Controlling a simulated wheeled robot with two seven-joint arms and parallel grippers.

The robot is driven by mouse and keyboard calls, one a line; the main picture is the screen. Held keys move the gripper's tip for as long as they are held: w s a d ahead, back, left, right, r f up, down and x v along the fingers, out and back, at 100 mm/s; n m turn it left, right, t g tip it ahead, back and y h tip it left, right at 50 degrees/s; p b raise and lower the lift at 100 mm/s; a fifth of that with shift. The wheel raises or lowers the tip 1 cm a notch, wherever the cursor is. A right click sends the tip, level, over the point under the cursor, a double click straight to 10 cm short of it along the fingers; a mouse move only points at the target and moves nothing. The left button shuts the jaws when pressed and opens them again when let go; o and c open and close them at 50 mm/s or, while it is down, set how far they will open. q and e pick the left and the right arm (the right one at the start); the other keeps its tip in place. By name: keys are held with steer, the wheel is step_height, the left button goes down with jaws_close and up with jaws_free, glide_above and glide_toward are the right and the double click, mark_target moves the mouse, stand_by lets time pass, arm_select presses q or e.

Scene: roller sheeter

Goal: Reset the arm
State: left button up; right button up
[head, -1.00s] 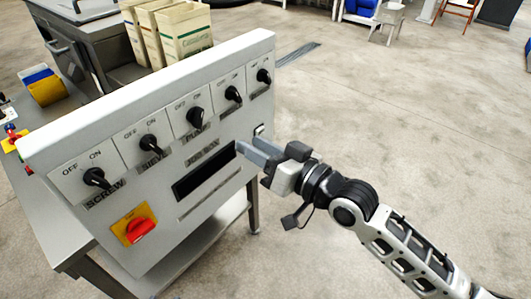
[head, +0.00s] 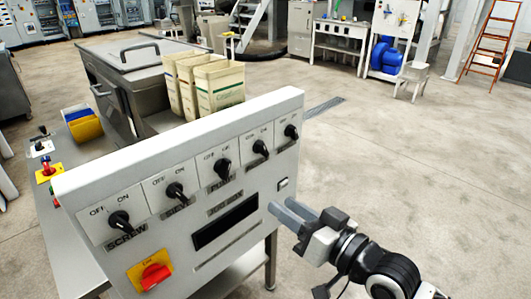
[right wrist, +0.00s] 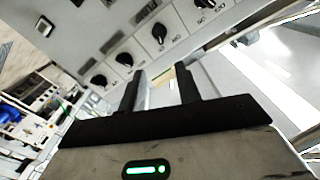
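My right gripper (head: 283,207) is in front of the lower right part of a light grey control panel (head: 150,234), just below a small square button (head: 283,184). Its two fingers are apart with nothing between them, and in the right wrist view the gripper (right wrist: 162,82) also shows a gap. I cannot tell whether a fingertip touches the panel. The panel has a row of black rotary knobs, such as the screw knob (head: 120,220), and a red knob (head: 155,275) on a yellow plate. My left gripper is not in view.
Behind the panel stand a grey lidded machine (head: 125,85) and several paper bags (head: 218,86). Open concrete floor (head: 420,170) lies to the right. A blue machine (head: 385,56) and an orange ladder (head: 486,38) are far back.

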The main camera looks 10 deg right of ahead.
steer(key=s+d+f+g+h, duration=0.1)
steer(key=s+f, duration=0.3)
steer(key=f, duration=0.4)
steer(key=s+d+f+g+h, duration=0.2)
steer(key=s+f+h, duration=0.2)
steer(key=f, duration=0.4)
steer(key=s+d+f+g+h, duration=0.1)
steer(key=s+f+h, duration=0.1)
steer(key=s+f, duration=0.4)
steer(key=shift+d+f+h, duration=0.3)
steer(key=shift+f, duration=0.65)
steer(key=shift+o, duration=0.3)
